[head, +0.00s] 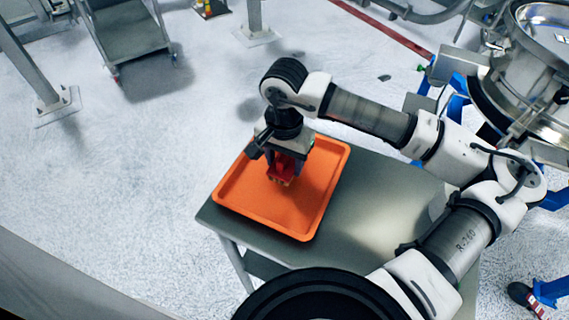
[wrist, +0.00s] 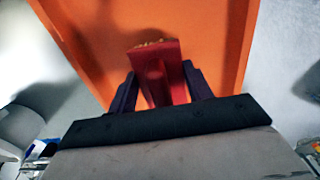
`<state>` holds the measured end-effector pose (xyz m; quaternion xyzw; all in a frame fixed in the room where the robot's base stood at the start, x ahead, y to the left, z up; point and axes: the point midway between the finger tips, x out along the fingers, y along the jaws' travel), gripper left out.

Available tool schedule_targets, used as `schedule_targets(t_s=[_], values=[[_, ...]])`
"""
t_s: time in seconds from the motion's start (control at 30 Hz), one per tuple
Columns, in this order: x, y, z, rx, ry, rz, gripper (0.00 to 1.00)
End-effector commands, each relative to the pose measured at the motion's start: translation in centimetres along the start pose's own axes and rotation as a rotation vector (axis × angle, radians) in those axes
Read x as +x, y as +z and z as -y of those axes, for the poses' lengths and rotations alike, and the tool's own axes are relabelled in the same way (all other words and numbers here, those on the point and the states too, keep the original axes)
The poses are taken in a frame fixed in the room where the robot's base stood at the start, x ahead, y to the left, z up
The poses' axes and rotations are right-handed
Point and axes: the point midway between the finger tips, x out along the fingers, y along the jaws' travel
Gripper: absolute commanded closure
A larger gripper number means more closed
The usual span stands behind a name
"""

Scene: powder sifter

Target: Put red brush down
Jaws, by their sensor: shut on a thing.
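The red brush (head: 284,167) is between the fingers of my gripper (head: 284,160), over the orange tray (head: 299,226). In the wrist view the red brush (wrist: 158,72) sits between the two dark fingers of my gripper (wrist: 160,88), with its pale bristles at the far end. My gripper is shut on it. The orange tray (wrist: 215,18) fills the background behind the brush. I cannot tell whether the bristles touch the tray floor. The visible tray floor is otherwise empty.
The tray lies on a grey table (head: 372,205), with bare tabletop to its right. A steel sifter (head: 540,75) on blue supports stands at the right. A grey cart (head: 127,35) stands on the floor at the upper left.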

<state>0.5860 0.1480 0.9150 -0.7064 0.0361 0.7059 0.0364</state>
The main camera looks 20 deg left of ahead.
Motion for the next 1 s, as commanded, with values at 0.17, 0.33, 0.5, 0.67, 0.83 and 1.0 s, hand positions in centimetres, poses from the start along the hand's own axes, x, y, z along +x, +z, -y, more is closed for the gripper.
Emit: schedule_targets(t_s=[0.17, 0.33, 0.5, 0.67, 0.83, 1.0], values=[[2.2, 0.0, 0.0, 0.000, -0.001, 0.002, 0.71], [2.5, 0.0, 0.0, 0.000, 0.000, 0.000, 0.71], [2.6, 0.0, 0.0, 0.000, 0.000, 0.000, 0.71], [2.8, 0.0, 0.0, 0.001, 0.000, 0.000, 0.46], [2.7, 0.0, 0.0, 0.001, 0.000, 0.000, 0.28], [2.7, 0.0, 0.0, 0.001, 0.000, 0.000, 0.28]])
